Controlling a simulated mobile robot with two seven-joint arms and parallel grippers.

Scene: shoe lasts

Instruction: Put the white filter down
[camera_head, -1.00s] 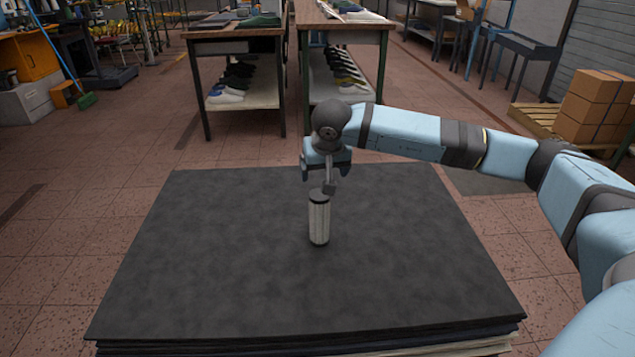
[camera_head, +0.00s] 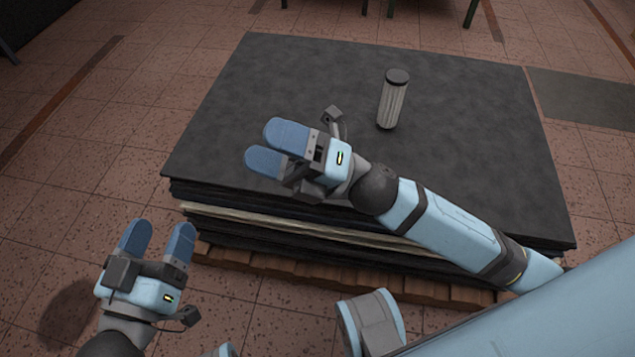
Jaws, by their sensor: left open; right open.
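The white filter (camera_head: 392,104), a pale ribbed cylinder with a dark cap, stands upright on the black top of the stack of sheets (camera_head: 470,95), right of the middle. My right gripper (camera_head: 262,148) is open and empty over the left front part of the stack, to the left of the filter and apart from it. My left gripper (camera_head: 156,234) is open and empty, low at the left, over the floor beside the stack. Nothing covers the filter.
The stack of dark sheets rests on a wooden pallet (camera_head: 300,272). Tiled floor (camera_head: 75,130) surrounds it and is free at the left. Table legs (camera_head: 470,12) show at the top edge. The stack's top is otherwise bare.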

